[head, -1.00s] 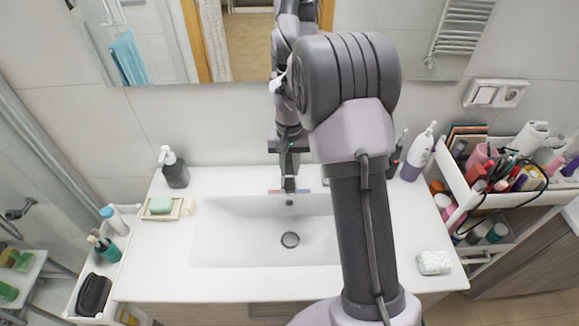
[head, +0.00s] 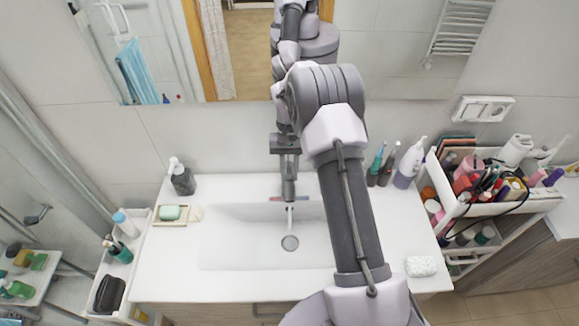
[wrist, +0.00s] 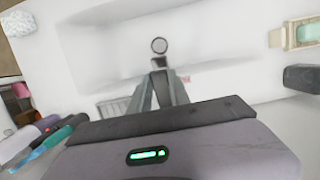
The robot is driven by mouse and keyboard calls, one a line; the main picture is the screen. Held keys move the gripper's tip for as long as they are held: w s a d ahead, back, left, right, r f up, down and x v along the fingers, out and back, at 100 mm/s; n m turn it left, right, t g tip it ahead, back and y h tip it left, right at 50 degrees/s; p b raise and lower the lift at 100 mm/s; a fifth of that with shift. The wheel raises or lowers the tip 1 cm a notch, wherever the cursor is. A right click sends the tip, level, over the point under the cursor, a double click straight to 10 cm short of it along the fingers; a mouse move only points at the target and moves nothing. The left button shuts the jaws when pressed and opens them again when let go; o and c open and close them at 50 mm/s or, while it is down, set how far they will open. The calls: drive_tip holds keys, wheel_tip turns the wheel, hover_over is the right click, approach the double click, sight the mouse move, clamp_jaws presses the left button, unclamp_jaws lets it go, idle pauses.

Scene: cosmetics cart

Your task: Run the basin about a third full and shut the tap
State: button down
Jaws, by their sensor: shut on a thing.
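The white basin (head: 235,240) is set into the countertop, with its round drain (head: 289,243) plainly visible. The drain also shows in the wrist view (wrist: 159,45). The grey tap (head: 289,192) stands at the back middle of the basin, and its spout end shows in the wrist view (wrist: 159,63). A thin pale stream appears to fall from the spout toward the drain. No clear water level shows in the basin. My gripper (head: 287,166) is at the top of the tap, shut on its lever; in the wrist view the fingers (wrist: 160,88) hide the lever.
A dark soap dispenser (head: 182,178) and a green soap on a dish (head: 170,213) stand left of the basin. Bottles (head: 408,165) stand at the back right, and a white patterned block (head: 421,266) lies at the front right. A full cart (head: 475,208) stands beside the counter.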

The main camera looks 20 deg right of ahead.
sight(289, 170)
drive_tip(key=c, duration=1.2)
unclamp_jaws()
drive_tip(key=p+v, duration=0.1)
drive_tip(key=v, duration=1.1)
drive_tip(key=shift+c, duration=0.3)
